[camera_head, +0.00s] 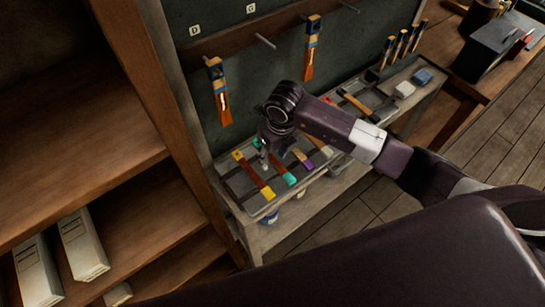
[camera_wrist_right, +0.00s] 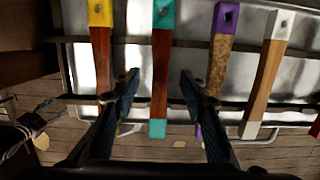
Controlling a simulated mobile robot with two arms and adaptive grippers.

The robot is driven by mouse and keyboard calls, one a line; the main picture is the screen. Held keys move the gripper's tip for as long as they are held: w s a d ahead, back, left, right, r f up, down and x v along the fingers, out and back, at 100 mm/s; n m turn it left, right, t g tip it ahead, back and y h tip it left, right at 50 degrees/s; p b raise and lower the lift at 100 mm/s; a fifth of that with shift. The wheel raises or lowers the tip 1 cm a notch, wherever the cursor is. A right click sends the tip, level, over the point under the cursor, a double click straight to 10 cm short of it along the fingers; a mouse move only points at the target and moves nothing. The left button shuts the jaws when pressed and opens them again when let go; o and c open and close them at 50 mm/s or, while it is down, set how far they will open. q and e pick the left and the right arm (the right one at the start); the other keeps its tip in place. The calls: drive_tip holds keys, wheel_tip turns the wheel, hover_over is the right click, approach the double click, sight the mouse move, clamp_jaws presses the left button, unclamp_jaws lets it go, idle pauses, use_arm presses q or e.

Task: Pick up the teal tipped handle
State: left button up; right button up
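The teal tipped handle (camera_wrist_right: 161,70) has a red-brown wooden shaft with teal at both ends. It lies in a metal tray, and its lower teal end shows in the head view (camera_head: 289,179). My right gripper (camera_wrist_right: 158,83) is open, with one finger on either side of this handle in the wrist view. No finger is seen to touch it, and the height gap cannot be told. In the head view my right gripper (camera_head: 271,150) is over the tray and hides part of the handle.
A yellow tipped handle (camera_wrist_right: 101,45) lies left of it, a purple tipped one (camera_wrist_right: 221,50) and a white tipped one (camera_wrist_right: 264,75) right. The metal tray (camera_wrist_right: 75,65) rests on a wooden bench. Brushes (camera_head: 309,50) hang on the board behind. A wooden shelf (camera_head: 75,125) stands left.

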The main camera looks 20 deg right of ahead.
clamp_jaws()
idle(0.3)
drive_tip(key=shift+w+r, duration=0.1)
drive_tip(key=shift+r, duration=0.05)
